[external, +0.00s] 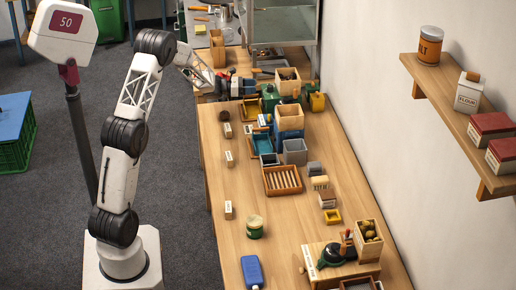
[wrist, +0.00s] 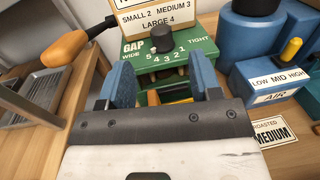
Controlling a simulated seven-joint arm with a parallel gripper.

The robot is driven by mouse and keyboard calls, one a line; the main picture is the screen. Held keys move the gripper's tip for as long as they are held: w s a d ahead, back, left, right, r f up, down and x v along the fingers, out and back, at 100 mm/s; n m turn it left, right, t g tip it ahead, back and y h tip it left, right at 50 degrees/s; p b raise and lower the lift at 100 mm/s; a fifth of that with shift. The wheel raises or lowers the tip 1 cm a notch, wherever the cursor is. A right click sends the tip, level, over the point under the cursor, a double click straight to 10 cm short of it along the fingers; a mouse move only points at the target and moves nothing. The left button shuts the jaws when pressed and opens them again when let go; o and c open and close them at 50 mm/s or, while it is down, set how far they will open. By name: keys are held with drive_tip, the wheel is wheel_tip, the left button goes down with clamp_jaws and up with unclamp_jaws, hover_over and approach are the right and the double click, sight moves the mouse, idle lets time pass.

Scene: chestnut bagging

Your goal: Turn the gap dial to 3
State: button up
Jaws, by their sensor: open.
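The gap dial is a black knob (wrist: 159,38) on a green box (wrist: 178,58). An arc of numbers from 5 to 1 runs under the knob, with WIDE at the left and TIGHT at the right. I cannot tell which number the knob points to. My gripper (wrist: 155,78) is open, with its blue fingers apart and nothing held between them. In the wrist view the knob shows beyond and between the fingertips, apparently untouched. In the external view the green machine (external: 270,97) is small, and the dial cannot be made out.
A sign (wrist: 158,18) above the dial reads small 2, medium 3, large 4. An orange-handled crank (wrist: 66,46) sticks out at the left. A blue unit with an AIR label (wrist: 275,88) stands close at the right. A wooden hopper (external: 288,82) tops the machine.

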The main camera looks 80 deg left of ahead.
sight(270, 88)
drive_tip(key=shift+w+d, duration=0.2)
drive_tip(key=shift+w, duration=1.1)
drive_tip(key=shift+w+d, duration=0.15)
drive_tip(key=shift+w, duration=1.15)
drive_tip(key=shift+w+d, duration=0.2)
drive_tip(key=shift+w, duration=1.1)
drive_tip(key=c, duration=0.9)
